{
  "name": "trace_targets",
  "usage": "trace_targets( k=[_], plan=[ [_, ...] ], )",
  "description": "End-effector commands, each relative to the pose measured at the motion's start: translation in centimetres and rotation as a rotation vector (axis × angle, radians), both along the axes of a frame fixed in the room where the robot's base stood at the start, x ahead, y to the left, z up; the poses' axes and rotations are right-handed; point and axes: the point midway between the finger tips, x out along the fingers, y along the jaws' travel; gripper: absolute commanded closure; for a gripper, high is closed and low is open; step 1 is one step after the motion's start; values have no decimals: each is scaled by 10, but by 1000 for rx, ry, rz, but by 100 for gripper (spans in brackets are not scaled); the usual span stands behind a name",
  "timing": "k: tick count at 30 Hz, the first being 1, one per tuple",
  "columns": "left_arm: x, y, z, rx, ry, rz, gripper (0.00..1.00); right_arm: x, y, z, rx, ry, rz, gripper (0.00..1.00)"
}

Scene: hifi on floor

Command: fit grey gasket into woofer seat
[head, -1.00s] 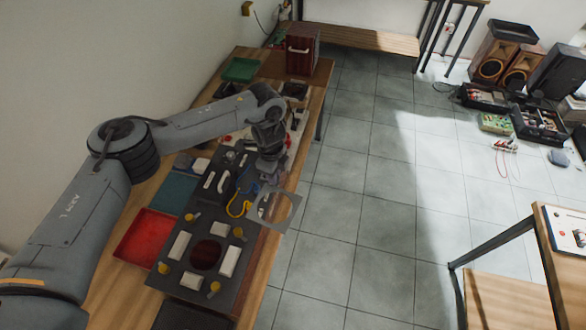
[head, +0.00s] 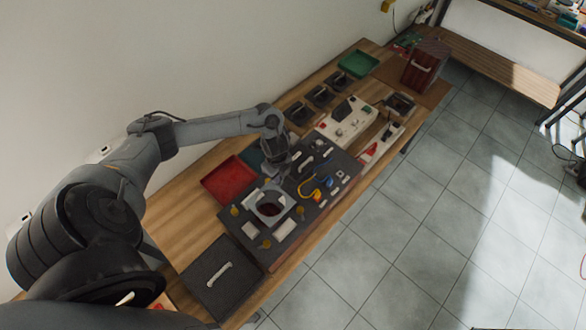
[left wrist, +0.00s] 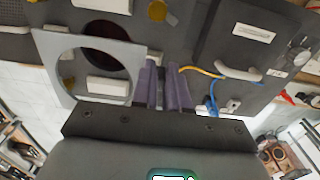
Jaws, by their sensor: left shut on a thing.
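The grey gasket (head: 262,222) is a thin square plate with a large round hole. My left gripper (head: 273,184) is shut on one edge of it. In the left wrist view, the gripper's purple fingers (left wrist: 164,88) pinch the gasket (left wrist: 48,50) at its right side. The woofer seat (left wrist: 106,46) is a dark red round opening in the dark panel (head: 322,192). In the head view the seat (head: 270,209) shows through the gasket's hole. The gasket appears slightly above the panel; whether it touches is unclear. My right gripper is not in view.
White blocks (head: 285,228) and yellow knobs (head: 264,244) surround the seat. Blue and yellow cables (head: 312,194) lie farther along the panel. Tiled floor lies right of the bench.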

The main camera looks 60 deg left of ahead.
Motion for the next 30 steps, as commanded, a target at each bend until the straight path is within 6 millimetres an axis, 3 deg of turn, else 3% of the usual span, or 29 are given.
trace_targets(
  k=[7,19,30],
  plan=[
    [-16,2,-7,0,0,0,100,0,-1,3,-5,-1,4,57],
    [-17,2,-32,-1,0,1,100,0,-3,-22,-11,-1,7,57],
    [-17,2,-34,-1,0,1,100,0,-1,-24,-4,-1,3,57]
  ],
)
